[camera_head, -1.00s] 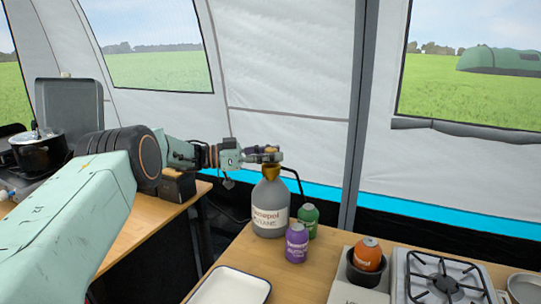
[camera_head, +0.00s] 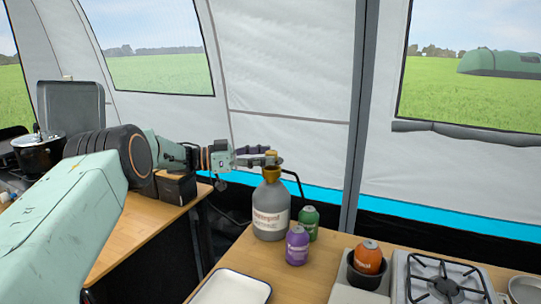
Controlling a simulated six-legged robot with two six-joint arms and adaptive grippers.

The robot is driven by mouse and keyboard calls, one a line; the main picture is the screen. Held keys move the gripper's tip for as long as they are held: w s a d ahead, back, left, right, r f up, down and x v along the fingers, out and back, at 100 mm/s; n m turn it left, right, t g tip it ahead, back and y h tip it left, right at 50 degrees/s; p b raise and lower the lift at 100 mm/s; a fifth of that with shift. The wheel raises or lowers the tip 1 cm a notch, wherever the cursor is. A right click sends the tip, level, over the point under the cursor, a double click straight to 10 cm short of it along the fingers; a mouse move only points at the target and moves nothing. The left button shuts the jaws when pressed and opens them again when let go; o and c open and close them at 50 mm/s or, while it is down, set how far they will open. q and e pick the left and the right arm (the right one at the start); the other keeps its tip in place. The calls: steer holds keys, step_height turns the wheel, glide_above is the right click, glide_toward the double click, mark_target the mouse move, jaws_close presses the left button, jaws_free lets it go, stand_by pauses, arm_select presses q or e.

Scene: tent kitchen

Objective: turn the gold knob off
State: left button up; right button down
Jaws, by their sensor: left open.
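The gold knob (camera_head: 271,174) sits on top of a grey gas bottle (camera_head: 270,207) that stands on the wooden table. My left gripper (camera_head: 268,156) reaches in from the left at the height of the bottle's top. Its jaws are open, with the fingers over and beside the top of the knob. I cannot tell whether they touch it. The fingers partly hide the knob's upper edge. My right gripper is not in view.
A green can (camera_head: 309,221) and a purple can (camera_head: 297,246) stand just right of the bottle. An orange canister (camera_head: 368,257) and a gas stove (camera_head: 440,278) are further right. A white tray (camera_head: 231,288) lies in front. A black hose runs behind the bottle.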

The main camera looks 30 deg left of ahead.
arm_select(q)
steer(key=v, duration=0.9)
steer(key=shift+s+a, duration=0.15)
steer(key=shift+a, duration=0.15)
